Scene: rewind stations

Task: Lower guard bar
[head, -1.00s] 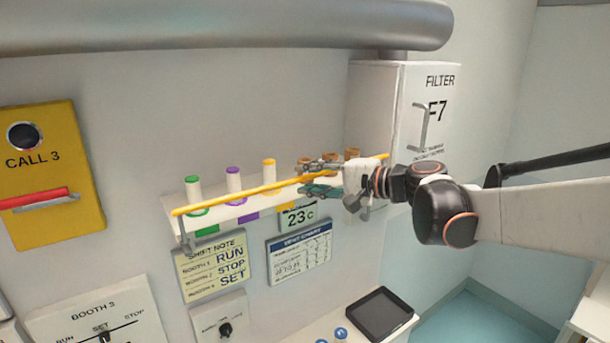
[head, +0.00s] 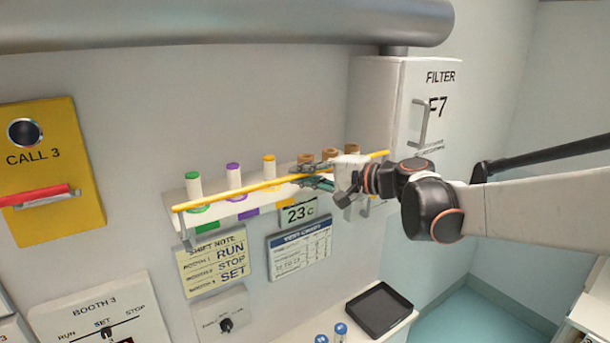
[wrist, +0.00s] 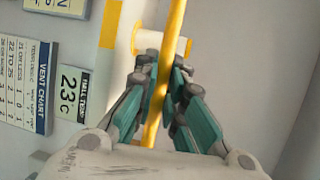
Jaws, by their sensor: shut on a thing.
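The yellow guard bar (head: 232,193) runs across the front of a white wall shelf (head: 222,211), rising slightly to the right. A grey bracket (head: 184,229) meets its left end. My gripper (head: 303,176) reaches in from the right and is shut on the bar right of its middle. In the wrist view the bar (wrist: 174,38) passes between the teal-padded fingers (wrist: 162,88), with one finger on each side. The fingers hide part of the bar.
Several spools with green, purple, orange and brown tops stand on the shelf behind the bar, including a purple one (head: 233,176). A white filter cabinet (head: 395,105) with a handle (head: 419,122) is close to my wrist. A large pipe (head: 220,25) crosses above. A black tray (head: 379,310) lies below.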

